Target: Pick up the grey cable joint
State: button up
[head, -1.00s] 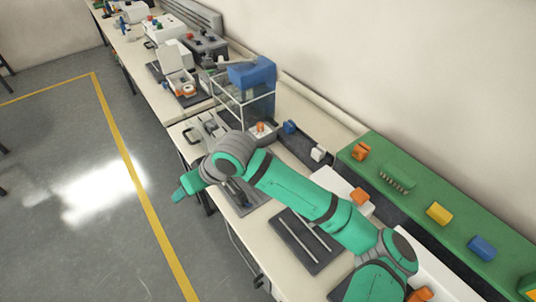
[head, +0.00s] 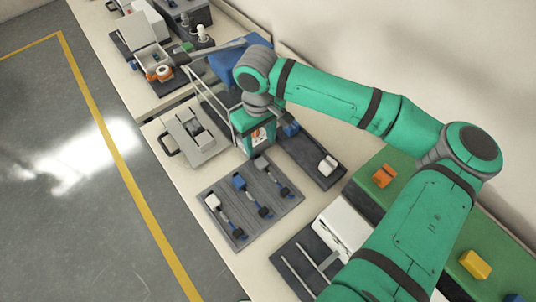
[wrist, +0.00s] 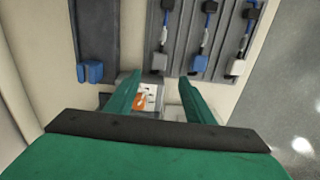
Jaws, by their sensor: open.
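A grey tray (head: 232,225) holds three short cables side by side. The grey cable joint (head: 262,163) is the end piece of the rightmost cable in the head view, beside a blue one (head: 239,183) and a white one (head: 212,202). In the wrist view the grey joint (wrist: 160,62) lies just beyond and between my fingertips, with the blue and white ones to its right. My gripper (head: 258,148) points down just behind the tray. In the wrist view my gripper (wrist: 158,80) is open, with nothing held between its fingers.
A white box with an orange part (wrist: 142,101) lies below my fingers. A dark tray (head: 305,155) with a blue block (head: 291,129) and a white block (head: 328,166) is close by. A grey handled fixture (head: 195,150) stands left. A clear-walled case with a blue top stands behind.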

send_over(260, 160)
notch_tip(260, 160, down, 6)
jog(key=shift+w+d, duration=0.1)
jog(key=shift+d, duration=0.05)
jog(key=f, duration=0.3)
jog(key=shift+s+f, duration=0.2)
jog(key=shift+f, duration=0.65)
jog(key=shift+c, duration=0.5)
grip_shut()
jog(key=shift+r, duration=0.1)
